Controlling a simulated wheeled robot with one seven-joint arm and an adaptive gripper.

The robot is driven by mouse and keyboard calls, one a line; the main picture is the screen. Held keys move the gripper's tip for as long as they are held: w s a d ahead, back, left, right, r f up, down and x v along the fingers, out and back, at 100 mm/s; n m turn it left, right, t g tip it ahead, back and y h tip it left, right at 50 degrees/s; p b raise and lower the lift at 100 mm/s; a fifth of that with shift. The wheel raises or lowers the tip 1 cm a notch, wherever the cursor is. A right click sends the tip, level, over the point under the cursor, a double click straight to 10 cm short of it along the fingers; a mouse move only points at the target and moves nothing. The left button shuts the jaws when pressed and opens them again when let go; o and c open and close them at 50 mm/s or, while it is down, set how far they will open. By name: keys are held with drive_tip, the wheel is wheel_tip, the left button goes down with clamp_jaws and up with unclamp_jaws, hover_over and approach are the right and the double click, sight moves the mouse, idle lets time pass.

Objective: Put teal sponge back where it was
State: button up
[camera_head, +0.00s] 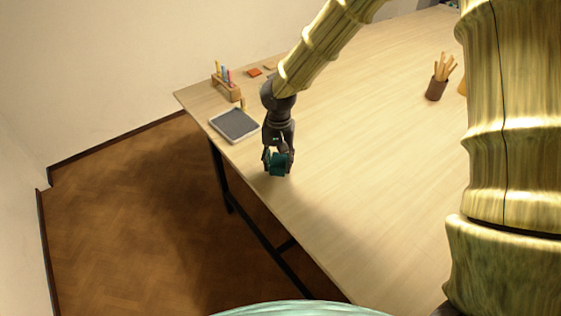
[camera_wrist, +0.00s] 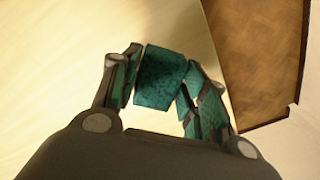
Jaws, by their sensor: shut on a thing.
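The teal sponge (camera_head: 278,164) is a small dark teal block between the fingers of my gripper (camera_head: 278,160). In the wrist view the sponge (camera_wrist: 160,78) sits between both fingers of my gripper (camera_wrist: 158,90), and the finger pads look teal too. The gripper points down over the table (camera_head: 350,180), close to its left edge. I cannot tell whether the sponge touches the tabletop.
A dark-faced tray (camera_head: 235,124) with a light rim lies just left of my gripper. Behind it stands a wooden rack (camera_head: 227,90) with coloured sticks, near small orange and tan pieces (camera_head: 255,72). A brown cup (camera_head: 436,89) holds wooden tools. The table's middle is clear.

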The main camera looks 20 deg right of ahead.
sight(281, 159)
drive_tip(key=shift+w+d+p, duration=0.35)
drive_tip(key=shift+w+d, duration=0.1)
drive_tip(key=shift+d, duration=0.05)
drive_tip(key=shift+f+p, duration=0.8)
drive_tip(key=shift+f, duration=1)
drive_tip(key=o, duration=1.1)
drive_tip(key=shift+o, duration=0.2)
drive_tip(key=shift+r, duration=0.1)
drive_tip(key=shift+r+b, duration=1.6)
drive_tip(key=shift+r, duration=4.35)
